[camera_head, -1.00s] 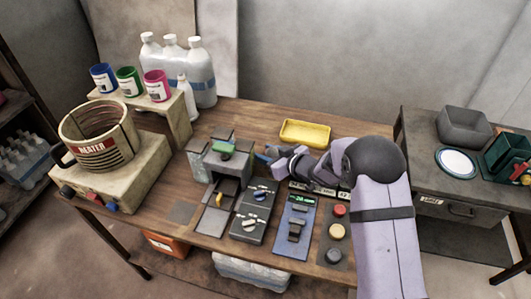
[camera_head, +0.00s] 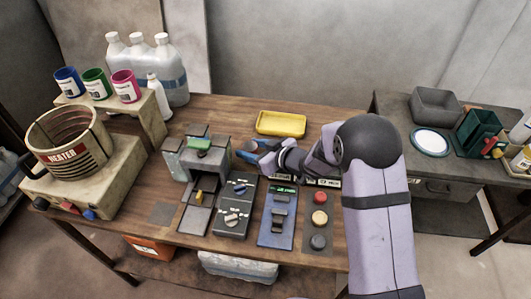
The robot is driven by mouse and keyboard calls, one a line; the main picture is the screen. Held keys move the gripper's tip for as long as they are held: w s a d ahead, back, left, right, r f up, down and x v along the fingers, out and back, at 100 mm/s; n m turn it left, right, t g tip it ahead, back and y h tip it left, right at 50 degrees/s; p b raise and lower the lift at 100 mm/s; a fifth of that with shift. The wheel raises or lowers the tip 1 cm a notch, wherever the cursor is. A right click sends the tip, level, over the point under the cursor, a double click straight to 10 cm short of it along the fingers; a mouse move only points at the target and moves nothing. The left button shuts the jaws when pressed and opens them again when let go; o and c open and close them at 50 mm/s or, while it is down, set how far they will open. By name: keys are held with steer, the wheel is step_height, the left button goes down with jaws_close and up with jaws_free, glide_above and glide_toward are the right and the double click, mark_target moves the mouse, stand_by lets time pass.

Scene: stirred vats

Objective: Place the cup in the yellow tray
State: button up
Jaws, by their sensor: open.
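The yellow tray (camera_head: 281,123) lies flat on the wooden table near its back edge, and looks empty. Three cup-like containers stand in a row on the beige shelf at the back left: a blue one (camera_head: 67,81), a green one (camera_head: 95,83) and a pink one (camera_head: 125,86). I cannot tell which one is the cup. My gripper (camera_head: 246,154) is low over the table, in front and left of the tray, just right of the grey device. It is open. Its fingertips are small and partly hidden, with something blue at them that I cannot make out.
The grey device with a green top (camera_head: 203,146) stands left of my gripper. The heater (camera_head: 72,147) is at the left. White bottles (camera_head: 158,65) stand at the back left. Control panels (camera_head: 235,205) and buttons (camera_head: 319,218) line the front. A side bench (camera_head: 395,122) is at right.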

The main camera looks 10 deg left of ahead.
mark_target(249, 143)
steer(key=shift+o, duration=0.2)
steer(key=v, duration=0.7)
steer(key=shift+s+d+r+b, duration=0.1)
steer(key=shift+s+d+b, duration=0.1)
steer(key=shift+b, duration=0.1)
steer(key=shift+w+a, duration=0.1)
steer(key=a, duration=0.1)
steer(key=a+r+m+t+b, duration=0.1)
steer(key=a+t, duration=0.1)
steer(key=shift+w+r+h, duration=0.3)
steer(key=shift+w, duration=0.05)
steer(key=shift+s+a+f+m+t+h+b, duration=0.15)
steer(key=shift+s+m+t+h+b, duration=0.4)
steer(key=shift+m+h, duration=0.35)
steer(key=shift+s+d+f+m+t+h+b, duration=0.15)
steer(key=shift+s+m+t+h+b, duration=0.35)
steer(key=shift+s+m+h, duration=0.35)
steer(key=shift+s+a+f+m+t+h+b, duration=0.2)
steer(key=shift+s+m+t+h+b, duration=0.3)
steer(key=shift+m+h, duration=0.4)
steer(key=shift+p+x, duration=0.65)
steer(key=shift+x, duration=2.85)
steer(key=shift+w+r, duration=0.1)
steer(key=shift+w, duration=0.05)
steer(key=shift+p+x, duration=0.8)
steer(key=shift+x, duration=1.7)
